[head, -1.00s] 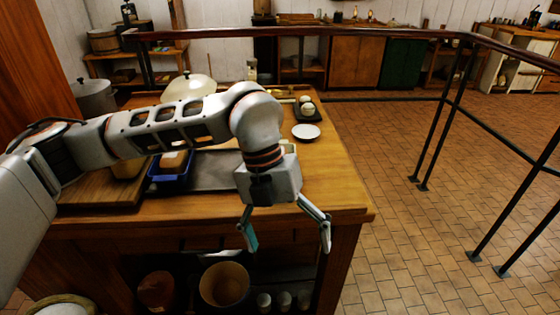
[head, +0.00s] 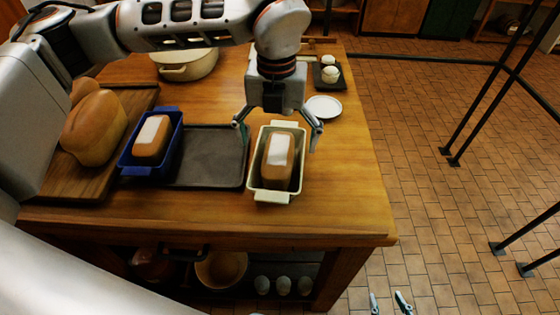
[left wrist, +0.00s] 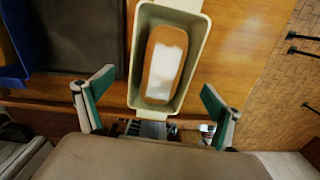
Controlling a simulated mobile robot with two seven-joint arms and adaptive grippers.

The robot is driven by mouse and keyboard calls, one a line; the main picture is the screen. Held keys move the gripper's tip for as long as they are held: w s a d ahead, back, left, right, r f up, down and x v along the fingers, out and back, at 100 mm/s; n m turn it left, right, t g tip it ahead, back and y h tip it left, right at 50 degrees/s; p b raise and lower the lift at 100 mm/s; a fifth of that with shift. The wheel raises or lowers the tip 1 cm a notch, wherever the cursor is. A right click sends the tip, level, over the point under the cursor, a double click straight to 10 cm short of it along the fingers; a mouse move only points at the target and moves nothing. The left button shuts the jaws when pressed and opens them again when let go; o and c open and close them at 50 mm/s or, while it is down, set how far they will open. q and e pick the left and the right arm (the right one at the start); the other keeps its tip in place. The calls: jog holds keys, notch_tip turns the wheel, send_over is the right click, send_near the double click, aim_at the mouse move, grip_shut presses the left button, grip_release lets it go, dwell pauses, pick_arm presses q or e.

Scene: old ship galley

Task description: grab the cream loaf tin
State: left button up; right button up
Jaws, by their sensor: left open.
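The cream loaf tin (head: 269,194) stands on the wooden counter with a brown loaf (head: 279,160), pale on top, inside it. The left wrist view shows the tin (left wrist: 196,52) and its loaf (left wrist: 155,62) from above. My left gripper (head: 278,145) is open at the tin's far end. Its fingers lie to either side of the tin in the head view, and the left wrist view shows the tin's end between the fingers (left wrist: 158,85). I cannot tell whether they touch it. My right gripper (head: 389,303) shows only its fingertips, apart and empty, at the bottom edge.
A dark tray (head: 205,170) lies left of the tin, then a blue loaf tin (head: 127,166) with a loaf. A large bread (head: 92,128) rests on a board (head: 75,190). A white plate (head: 323,106) lies behind right. The counter's right part is clear.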

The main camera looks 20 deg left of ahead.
aim_at(279, 149)
pick_arm(q)
jog(key=shift+w+f, duration=0.15)
jog(key=shift+f, duration=1.2)
jog(key=shift+w+f, duration=0.1)
jog(key=shift+f, duration=1.25)
jog(key=shift+r, duration=0.1)
jog(key=c, duration=1.4)
